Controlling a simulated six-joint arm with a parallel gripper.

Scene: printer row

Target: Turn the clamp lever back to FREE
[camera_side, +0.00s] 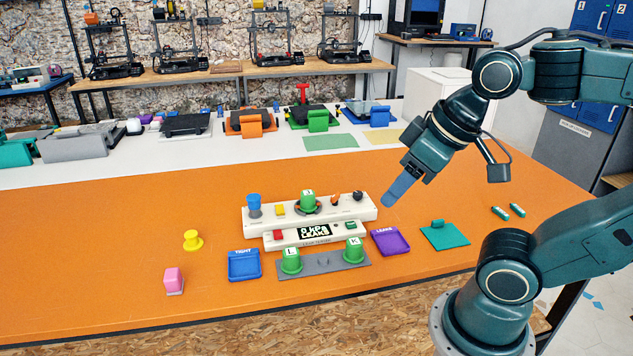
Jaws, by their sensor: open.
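The white leak tester (372,212) stands on the orange table, with a display (313,231) that seems to read "0 kPa LEAKS". A green cup (308,201) with a letter label sits in a dark ring on its upper deck. To the right of the cup are a small orange and dark part (335,199) and a small dark part (357,196). One of these may be the clamp lever; they are too small to tell which, or how it is set. My gripper (389,202) is open and empty, pointing down-left, just right of the tester and apart from it.
A blue TIGHT tray (244,276), purple LEAKS tray (390,242) and grey rack (323,264) with two green cups lie in front. A blue cylinder (254,203) stands on the tester's left. A teal tray (444,236) lies at right. The table's left is largely clear.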

